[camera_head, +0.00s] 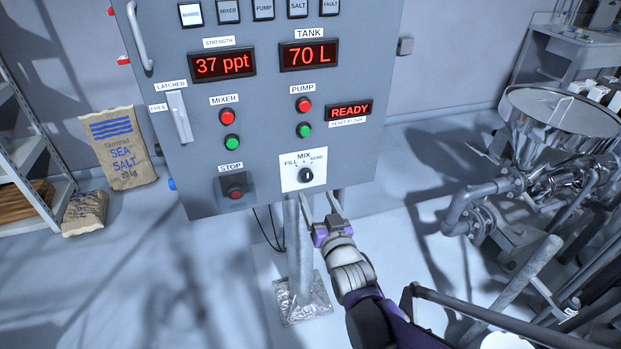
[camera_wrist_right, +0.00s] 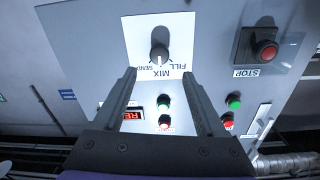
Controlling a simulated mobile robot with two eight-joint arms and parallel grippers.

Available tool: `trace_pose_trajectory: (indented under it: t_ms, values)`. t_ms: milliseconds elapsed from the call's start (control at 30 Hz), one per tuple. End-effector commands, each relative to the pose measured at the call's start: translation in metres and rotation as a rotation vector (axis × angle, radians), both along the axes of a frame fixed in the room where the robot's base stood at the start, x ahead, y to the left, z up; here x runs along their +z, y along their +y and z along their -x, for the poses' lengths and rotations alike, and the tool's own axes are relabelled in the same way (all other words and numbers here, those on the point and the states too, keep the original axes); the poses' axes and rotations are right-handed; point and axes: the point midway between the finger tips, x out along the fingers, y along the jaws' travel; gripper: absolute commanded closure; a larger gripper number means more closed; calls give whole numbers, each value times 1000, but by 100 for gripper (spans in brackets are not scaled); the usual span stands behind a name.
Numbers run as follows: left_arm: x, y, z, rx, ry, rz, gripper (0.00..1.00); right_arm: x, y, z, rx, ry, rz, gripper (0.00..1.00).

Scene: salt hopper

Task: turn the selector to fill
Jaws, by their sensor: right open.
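The selector (camera_head: 306,175) is a small black knob on a white plate (camera_head: 288,182) low on the grey control panel. The plate is marked FILL on the left, MIX at the top and SEND on the right. In the wrist view, which is upside down, the selector (camera_wrist_right: 159,54) has its white mark toward the MIX word, the middle position. My right gripper (camera_head: 318,194) is open and empty, just below the plate; in the wrist view its two fingers (camera_wrist_right: 160,78) point at the knob, with the knob beyond their tips. My left gripper is not in view.
A STOP button (camera_head: 236,192) sits left of the selector. The green (camera_head: 304,130) and red (camera_head: 304,105) pump buttons are above it. A latch handle (camera_head: 179,117) is on the panel's left. A metal post (camera_head: 299,250) stands below. A steel hopper (camera_head: 560,110) with pipes is at right.

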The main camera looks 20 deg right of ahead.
Motion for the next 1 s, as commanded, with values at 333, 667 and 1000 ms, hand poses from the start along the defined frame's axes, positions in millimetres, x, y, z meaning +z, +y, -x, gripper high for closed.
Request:
trace_pose_trajectory:
  t_ms: [333, 667, 1000]
  values:
    - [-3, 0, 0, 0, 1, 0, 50, -1, 0, -65, 0, 2, 0, 27]
    - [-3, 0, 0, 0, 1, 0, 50, 0, 1, -84, -1, 2, 0, 27]
    - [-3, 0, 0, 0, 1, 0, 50, 0, 1, -83, -1, 2, 0, 55]
